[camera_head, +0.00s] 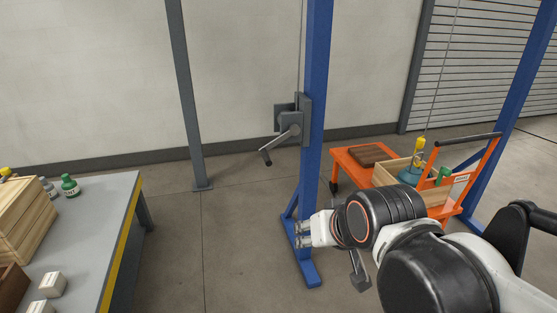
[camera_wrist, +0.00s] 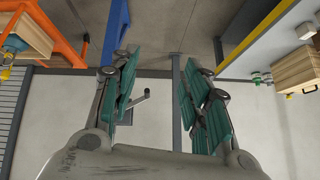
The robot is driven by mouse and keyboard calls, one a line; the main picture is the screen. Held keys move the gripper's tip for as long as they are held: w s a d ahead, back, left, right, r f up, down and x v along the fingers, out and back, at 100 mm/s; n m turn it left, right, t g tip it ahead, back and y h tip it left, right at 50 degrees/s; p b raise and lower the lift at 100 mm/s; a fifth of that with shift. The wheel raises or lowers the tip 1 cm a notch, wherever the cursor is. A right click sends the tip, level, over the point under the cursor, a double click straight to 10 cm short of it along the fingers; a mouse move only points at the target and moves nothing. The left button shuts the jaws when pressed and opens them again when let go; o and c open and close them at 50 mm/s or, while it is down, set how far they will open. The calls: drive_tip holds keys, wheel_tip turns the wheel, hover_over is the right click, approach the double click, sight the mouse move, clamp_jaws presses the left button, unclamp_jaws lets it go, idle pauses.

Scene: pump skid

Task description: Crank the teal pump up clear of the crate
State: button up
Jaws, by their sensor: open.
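The hand winch (camera_head: 293,115) is mounted on the blue post, and its crank handle (camera_head: 267,148) hangs out to the lower left. The teal pump (camera_head: 410,174) sits in the wooden crate (camera_head: 393,173) on the orange cart, its lower part hidden by the crate wall. A yellow hook block (camera_head: 419,143) and a cable are above it. My gripper (camera_head: 302,233) is open and empty, in front of the post and below the crank. In the wrist view the crank (camera_wrist: 140,101) shows beyond the teal-padded fingers (camera_wrist: 160,72), partly hidden by one finger.
The blue post (camera_head: 317,100) stands on a floor foot beside my gripper. A grey workbench (camera_head: 95,230) with bottles and boxes is at left. Floor between bench and post is clear.

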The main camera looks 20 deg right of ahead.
sight(267, 159)
drive_tip(key=w+a+r+m+t+y+p, duration=0.1)
drive_tip(key=w+m+t, duration=0.2)
drive_tip(key=w+m, duration=0.85)
drive_tip(key=w+a+m+t+y, duration=0.1)
drive_tip(key=w+a+m+t, duration=0.15)
drive_tip(key=w, duration=1.75)
drive_tip(key=w+d+f+m+t+h+p, duration=0.1)
drive_tip(key=w+d+f+m+t, duration=0.15)
drive_tip(key=w+f+m, duration=0.45)
drive_tip(key=w+d+f+m+t+h, duration=0.1)
drive_tip(key=w+d+f+m+t, duration=0.2)
drive_tip(key=f+m, duration=0.6)
drive_tip(key=shift+m+g, duration=0.3)
drive_tip(key=shift+g, duration=0.1)
drive_tip(key=w+b, duration=0.3)
drive_tip(key=w, duration=1.2)
drive_tip(key=shift+w+d+f, duration=0.1)
drive_tip(key=shift+f, duration=0.05)
clamp_jaws()
